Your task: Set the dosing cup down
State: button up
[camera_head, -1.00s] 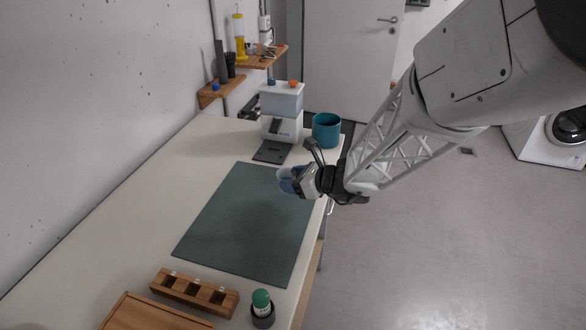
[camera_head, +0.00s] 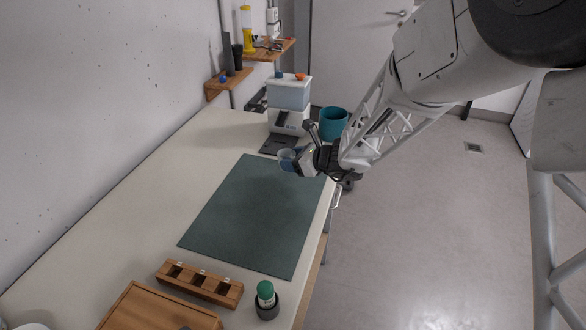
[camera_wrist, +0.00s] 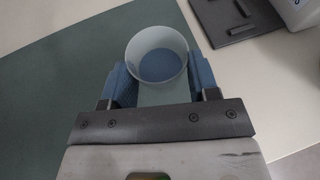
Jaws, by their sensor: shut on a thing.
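The dosing cup (camera_wrist: 158,58) is a small round translucent cup with a bluish inside. It sits upright between the two blue finger pads of my gripper (camera_wrist: 160,82) in the wrist view. My gripper is shut on it. In the head view, my gripper (camera_head: 291,162) is over the far right part of the dark green mat (camera_head: 255,215), and the cup (camera_head: 286,154) shows as a pale shape at its fingertips. I cannot tell exactly how high the cup is above the mat.
A dispenser (camera_head: 289,98) with a dark base plate (camera_head: 279,144) stands beyond the mat, beside a teal bin (camera_head: 333,124). A wooden rack (camera_head: 200,283), a wooden tray (camera_head: 150,310) and a green-capped bottle (camera_head: 265,290) are at the near end. Most of the mat is clear.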

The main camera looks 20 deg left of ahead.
jog(key=shift+f, duration=1.7)
jog(key=shift+f, duration=0.15)
jog(key=o, duration=1)
jog(key=shift+c, duration=0.2)
jog(key=shift+d+r, duration=0.1)
jog(key=shift+r, duration=0.1)
jog(key=v, duration=1.2)
jog(key=shift+r, duration=0.1)
